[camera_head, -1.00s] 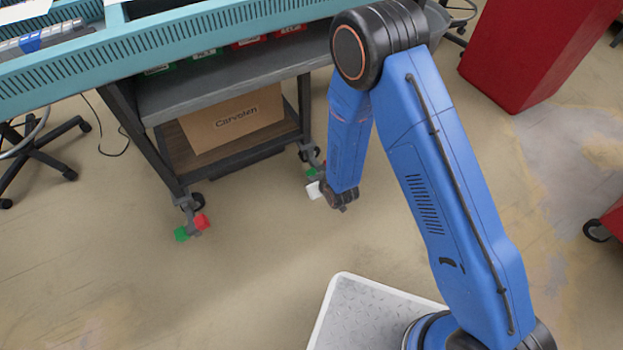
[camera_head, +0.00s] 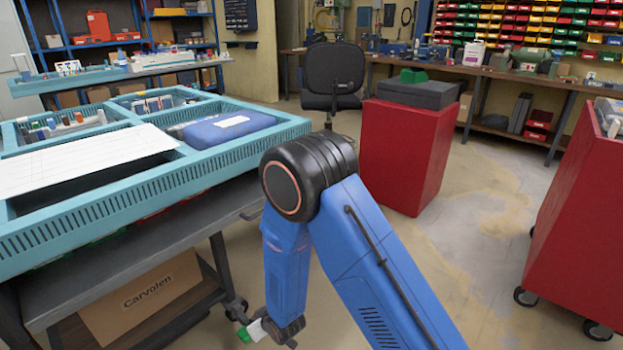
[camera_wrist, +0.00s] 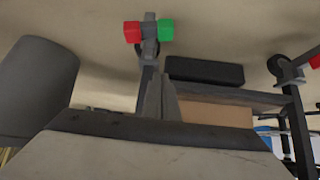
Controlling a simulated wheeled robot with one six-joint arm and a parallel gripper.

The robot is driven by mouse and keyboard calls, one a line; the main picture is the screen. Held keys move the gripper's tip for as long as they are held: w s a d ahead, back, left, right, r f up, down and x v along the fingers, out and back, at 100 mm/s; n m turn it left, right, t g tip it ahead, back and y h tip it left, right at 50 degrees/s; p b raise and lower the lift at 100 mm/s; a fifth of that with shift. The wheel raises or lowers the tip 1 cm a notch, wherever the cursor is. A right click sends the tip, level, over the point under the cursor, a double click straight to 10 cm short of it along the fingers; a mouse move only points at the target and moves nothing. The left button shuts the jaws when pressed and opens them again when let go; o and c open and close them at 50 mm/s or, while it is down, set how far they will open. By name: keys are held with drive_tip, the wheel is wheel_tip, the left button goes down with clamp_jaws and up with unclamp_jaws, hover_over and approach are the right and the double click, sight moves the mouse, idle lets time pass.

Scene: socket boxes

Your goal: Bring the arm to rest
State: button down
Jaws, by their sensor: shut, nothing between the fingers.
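My arm (camera_head: 365,255) is blue with a black elbow joint and stands folded in the head view, its forearm (camera_head: 286,270) hanging down beside the workbench. In the wrist view my gripper (camera_wrist: 161,92) shows as two grey fingers close together, shut and empty.
A teal-topped workbench (camera_head: 150,190) stands left, with a blue case (camera_head: 228,128) on it and a cardboard box (camera_head: 140,300) on its lower shelf. A red cabinet (camera_head: 400,155) and black chair (camera_head: 333,75) stand behind. Another red cabinet (camera_head: 585,225) is right. Floor between the cabinets is clear.

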drive_tip(key=w+d+r+m+h, duration=0.1)
drive_tip(key=w+d+r, duration=0.1)
drive_tip(key=d+r, duration=0.5)
drive_tip(key=w+d+r+m+h, duration=0.1)
drive_tip(key=w+d+r, duration=0.2)
drive_tip(key=d+r, duration=0.5)
drive_tip(key=s+d+r+m+h, duration=0.1)
drive_tip(key=s+d+r+m, duration=0.15)
drive_tip(key=d+r, duration=1.1)
drive_tip(key=s+d+r+m+h, duration=0.1)
drive_tip(key=s+d+r, duration=0.3)
drive_tip(key=s, duration=0.5)
drive_tip(key=s+d+r+m+g+h, duration=0.1)
drive_tip(key=s+d+r+m, duration=0.1)
drive_tip(key=s+d+r, duration=0.3)
drive_tip(key=s+d+r+m+h, duration=0.1)
drive_tip(key=s+d+r, duration=0.4)
drive_tip(key=s+d, duration=0.6)
drive_tip(key=s, duration=0.3)
drive_tip(key=shift+r, duration=0.2)
drive_tip(key=shift+s+m, duration=0.1)
drive_tip(key=shift+m, duration=0.15)
